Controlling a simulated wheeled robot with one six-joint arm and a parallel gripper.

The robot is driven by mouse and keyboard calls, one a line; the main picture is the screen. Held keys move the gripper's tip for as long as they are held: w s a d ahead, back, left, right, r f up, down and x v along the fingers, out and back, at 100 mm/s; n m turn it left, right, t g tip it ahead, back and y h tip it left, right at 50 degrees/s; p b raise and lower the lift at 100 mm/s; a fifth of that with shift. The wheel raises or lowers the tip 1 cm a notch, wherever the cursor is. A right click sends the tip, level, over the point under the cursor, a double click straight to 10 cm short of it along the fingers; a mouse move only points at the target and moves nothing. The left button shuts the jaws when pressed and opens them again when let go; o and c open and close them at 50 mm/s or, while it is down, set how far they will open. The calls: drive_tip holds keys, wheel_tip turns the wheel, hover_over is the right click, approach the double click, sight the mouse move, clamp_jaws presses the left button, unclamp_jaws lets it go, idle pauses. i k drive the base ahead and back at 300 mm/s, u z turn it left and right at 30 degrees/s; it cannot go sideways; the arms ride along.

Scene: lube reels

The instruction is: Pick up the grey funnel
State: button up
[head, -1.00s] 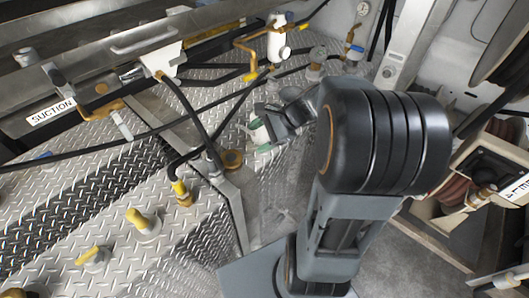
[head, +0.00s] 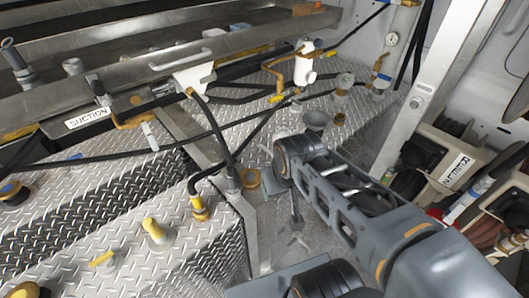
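A grey, flared cup that looks like the grey funnel (head: 316,119) stands on the diamond-plate deck in the head view, just beyond the end of my visible arm. Its lower part is partly hidden by my arm, so I cannot tell exactly how it rests. My arm reaches in from the lower right, and its dark round wrist joint lies just left of and below the funnel in the picture. My gripper's fingers do not show; they are hidden behind the wrist. I cannot see whether anything is between them.
Black hoses (head: 215,130) cross the deck. A white filter canister (head: 304,64) with brass pipe stands behind the funnel. Yellow-handled valves (head: 155,231) stand on the left deck (head: 115,210). A steel tray (head: 150,55) runs along the back left. Hose reels (head: 450,165) are at right.

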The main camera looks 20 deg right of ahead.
sight(316, 120)
drive_tip(key=k, duration=1)
drive_tip(key=z, duration=1.1)
drive_tip(key=i, duration=1.3)
drive_tip(key=u, duration=2.05)
